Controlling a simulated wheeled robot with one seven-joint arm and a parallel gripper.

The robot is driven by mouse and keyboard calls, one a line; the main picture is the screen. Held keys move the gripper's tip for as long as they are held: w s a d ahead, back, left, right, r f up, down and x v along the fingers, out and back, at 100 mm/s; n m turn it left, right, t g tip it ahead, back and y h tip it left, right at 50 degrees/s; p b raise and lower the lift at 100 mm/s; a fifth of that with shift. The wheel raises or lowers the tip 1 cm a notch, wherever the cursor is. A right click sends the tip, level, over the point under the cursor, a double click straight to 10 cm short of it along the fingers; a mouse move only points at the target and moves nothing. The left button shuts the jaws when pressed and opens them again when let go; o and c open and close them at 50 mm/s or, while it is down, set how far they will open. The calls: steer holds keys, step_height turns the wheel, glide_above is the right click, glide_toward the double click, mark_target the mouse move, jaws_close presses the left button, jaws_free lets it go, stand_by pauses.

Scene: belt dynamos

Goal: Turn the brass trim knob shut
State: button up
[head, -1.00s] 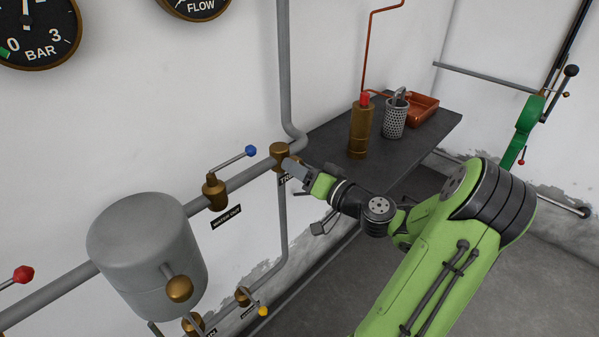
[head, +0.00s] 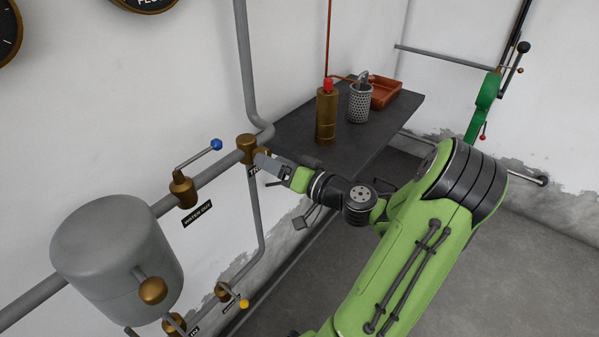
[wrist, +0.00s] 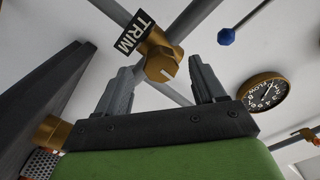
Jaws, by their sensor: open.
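The brass trim knob (wrist: 162,68) shows in the wrist view as a faceted brass end with a pale line across it, on a brass valve body on a grey pipe. A black TRIM label (wrist: 132,34) sits beside it. My gripper (wrist: 160,76) is open, with one finger on each side of the knob in the picture; I cannot tell whether either touches it. In the head view the valve body (head: 247,147) is on the wall pipe, and my gripper (head: 263,161) reaches it from the right, partly hiding the knob and label.
A blue-handled valve (head: 183,189) and a grey tank (head: 115,248) are left of the trim valve. A yellow-tipped valve (head: 232,294) is below.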

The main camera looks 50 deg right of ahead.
steer(key=s+p, duration=0.2)
steer(key=s, duration=1.1)
steer(key=shift+s+d, duration=0.2)
